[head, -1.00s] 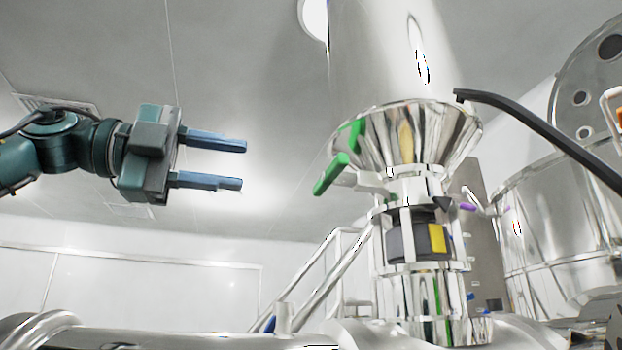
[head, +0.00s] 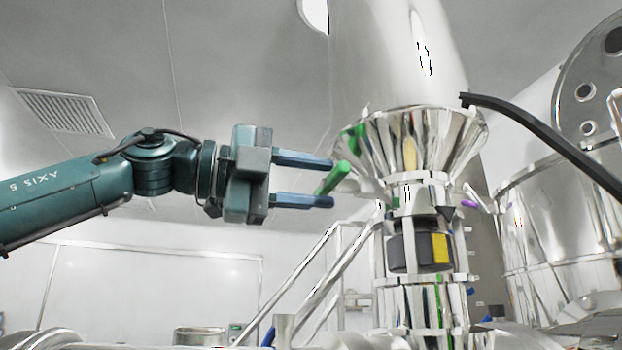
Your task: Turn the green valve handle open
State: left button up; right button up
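The green valve handle (head: 334,177) sticks out to the lower left from the side of the shiny steel cone (head: 440,140). A green patch on the cone behind it looks like its reflection. My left gripper (head: 332,182) comes in from the left and is open, with one blue finger above the other. Its fingertips are at the handle, and the handle's outer part shows between them. I cannot tell whether the fingers touch it or how they line up in depth. My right gripper is not in view.
A black hose or bar (head: 545,130) crosses at the upper right. A dark unit with a yellow panel (head: 440,248) sits below the cone. Steel rails (head: 310,275) slope up left of the column. A large steel vessel (head: 545,240) stands at the right.

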pick_arm(q)
grip_shut()
jog(key=shift+n, duration=0.4)
jog(key=n, duration=1.7)
dwell(0.7)
